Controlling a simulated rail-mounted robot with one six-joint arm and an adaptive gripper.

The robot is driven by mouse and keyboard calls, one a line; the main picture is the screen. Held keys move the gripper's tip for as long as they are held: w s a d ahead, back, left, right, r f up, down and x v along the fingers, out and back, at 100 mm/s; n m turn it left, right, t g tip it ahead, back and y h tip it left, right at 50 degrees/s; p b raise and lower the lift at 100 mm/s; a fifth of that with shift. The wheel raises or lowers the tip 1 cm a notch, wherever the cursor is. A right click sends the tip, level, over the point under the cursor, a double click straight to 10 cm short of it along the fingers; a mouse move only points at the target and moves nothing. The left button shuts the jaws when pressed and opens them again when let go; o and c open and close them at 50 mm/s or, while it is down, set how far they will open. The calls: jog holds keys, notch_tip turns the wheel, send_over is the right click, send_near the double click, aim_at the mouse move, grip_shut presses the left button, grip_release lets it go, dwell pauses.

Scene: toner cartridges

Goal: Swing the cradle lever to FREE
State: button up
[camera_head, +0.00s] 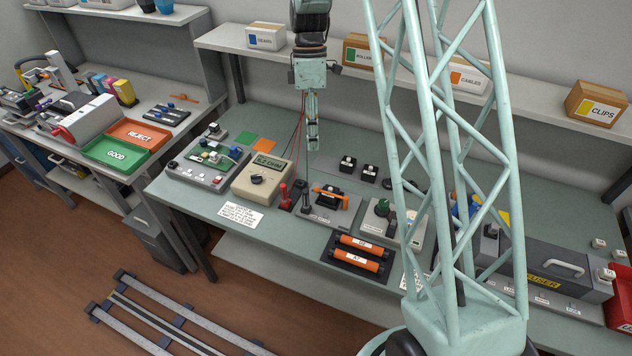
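My gripper (312,146) hangs pointing down above the middle of the long bench. Its fingers look close together, but they are too small to tell whether they are open or shut. Nothing is visible between them. Below it, a grey fixture plate (342,217) carries a black block with an orange bar (330,193) across it and a dark upright post (306,202). On the left bench, a dark fixture (166,116) also has a small orange bar (184,98). I cannot tell which is the cradle lever, and no FREE marking is readable.
Two orange rollers (360,253) lie in front. A unit with a green knob (384,209) stands right. My lattice column blocks part of the right side. Boxes line the shelf above.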

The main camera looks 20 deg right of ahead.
aim_at(316, 187)
jog(key=shift+n, duration=0.5)
jog(key=shift+w+d+f+p, duration=0.1)
jog(key=shift+w+d+f, duration=0.15)
jog(key=shift+f, duration=0.45)
jog(key=shift+w+d+f+p, duration=0.1)
jog(key=shift+w+f+p, duration=0.1)
jog(key=shift+f, duration=0.55)
jog(key=shift+w+d+f+p, duration=0.1)
jog(key=shift+w+d+f, duration=0.15)
jog(key=shift+f, duration=0.45)
jog(key=shift+s+f, duration=0.1)
jog(key=shift+f, duration=0.05)
jog(key=shift+s+p+x, duration=0.15)
jog(key=shift+p+x, duration=0.05)
jog(key=shift+x, duration=3.15)
jog(key=shift+s+p+x, duration=0.1)
jog(key=shift+p+x, duration=0.05)
jog(key=shift+x, duration=3.25)
jog(key=shift+a, duration=0.15)
jog(key=shift+c, duration=0.7)
grip_shut()
